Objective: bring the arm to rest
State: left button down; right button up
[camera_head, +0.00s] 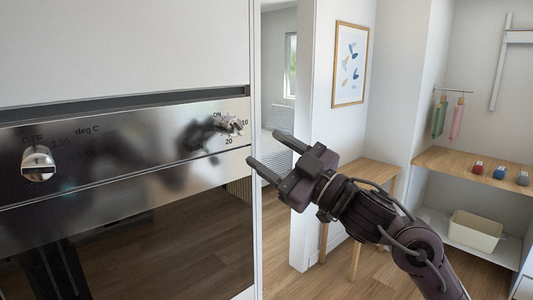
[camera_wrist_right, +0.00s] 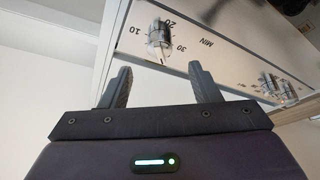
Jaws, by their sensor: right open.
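My right gripper (camera_head: 264,148) is open and empty, with its two fingers pointing left toward the oven front. In the head view it is just right of the timer knob (camera_head: 232,126), apart from it. The fingers also show in the right wrist view (camera_wrist_right: 160,70), with clear space between them. There the silver timer knob (camera_wrist_right: 158,40) lies beyond the fingertips, with 10, 20, 30 and MIN marked around it. My left gripper is not in view.
The oven's steel panel (camera_head: 120,150) fills the left, with a temperature knob (camera_head: 38,163). At right are a wooden shelf (camera_head: 460,166) with small coloured items, a cream bin (camera_head: 475,231) and a wooden table (camera_head: 368,170). Open floor lies below my right arm.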

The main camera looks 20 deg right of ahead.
dwell(0.3)
